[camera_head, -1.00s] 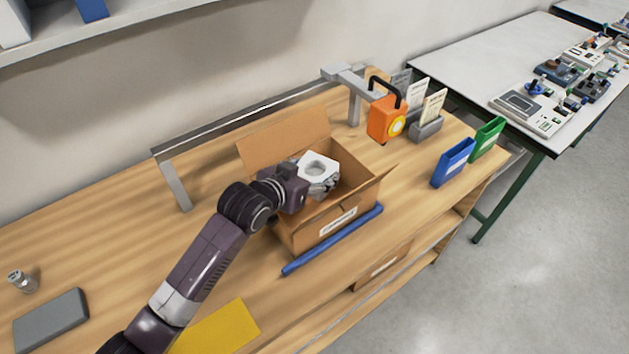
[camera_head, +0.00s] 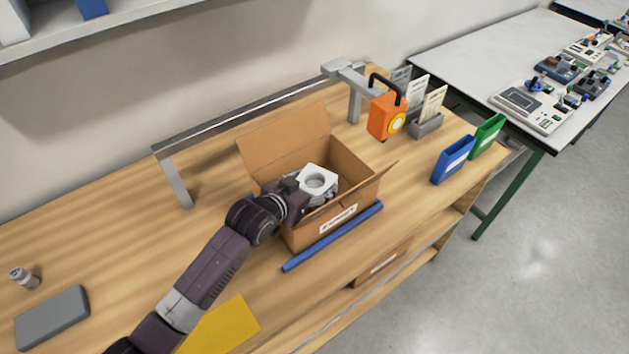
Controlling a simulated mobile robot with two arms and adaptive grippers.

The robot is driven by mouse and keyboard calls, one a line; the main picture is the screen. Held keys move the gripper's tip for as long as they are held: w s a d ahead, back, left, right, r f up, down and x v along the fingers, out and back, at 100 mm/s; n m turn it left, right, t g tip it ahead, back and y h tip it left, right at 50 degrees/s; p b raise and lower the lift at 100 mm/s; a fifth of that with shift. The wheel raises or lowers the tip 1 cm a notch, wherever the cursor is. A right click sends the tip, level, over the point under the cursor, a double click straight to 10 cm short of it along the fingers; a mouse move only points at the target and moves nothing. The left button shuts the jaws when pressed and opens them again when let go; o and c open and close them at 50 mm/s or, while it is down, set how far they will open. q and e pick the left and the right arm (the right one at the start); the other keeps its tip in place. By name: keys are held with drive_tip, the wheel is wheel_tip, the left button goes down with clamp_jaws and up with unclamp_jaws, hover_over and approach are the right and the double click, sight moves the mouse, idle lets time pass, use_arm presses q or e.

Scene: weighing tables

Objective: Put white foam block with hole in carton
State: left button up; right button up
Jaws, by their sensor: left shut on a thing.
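The white foam block with a hole (camera_head: 321,176) is held by my left gripper (camera_head: 312,188), which is shut on it. The block's hole faces up, and the block is over the opening of the open carton (camera_head: 357,202), low between its walls. The carton stands on the wooden table with its flaps spread and a white label on its front. My left arm reaches in over the carton's left side and hides part of it. I cannot tell whether the block touches the carton's floor. My right gripper is not in view.
A blue rod (camera_head: 332,238) lies along the carton's front. An orange device (camera_head: 387,117) hangs from a grey frame behind right. Blue (camera_head: 453,160) and green (camera_head: 487,136) holders stand to the right. A yellow sheet (camera_head: 222,328) and grey slab (camera_head: 52,317) lie at front left.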

sight(302, 188)
use_arm(q)
drive_tip(key=o, duration=0.6)
drive_tip(key=shift+f, duration=0.1)
drive_tip(key=shift+c, duration=0.2)
drive_tip(key=shift+r, duration=0.35)
drive_tip(key=shift+r+p, duration=0.35)
drive_tip(key=shift+r, duration=0.15)
drive_tip(key=v, duration=0.2)
drive_tip(key=b+v, duration=0.1)
drive_tip(key=v, duration=0.3)
drive_tip(key=shift+a+f, duration=0.1)
drive_tip(key=shift+f, duration=0.25)
drive_tip(key=shift+b+v, duration=0.35)
drive_tip(key=shift+v, duration=0.45)
drive_tip(key=shift+r, duration=0.1)
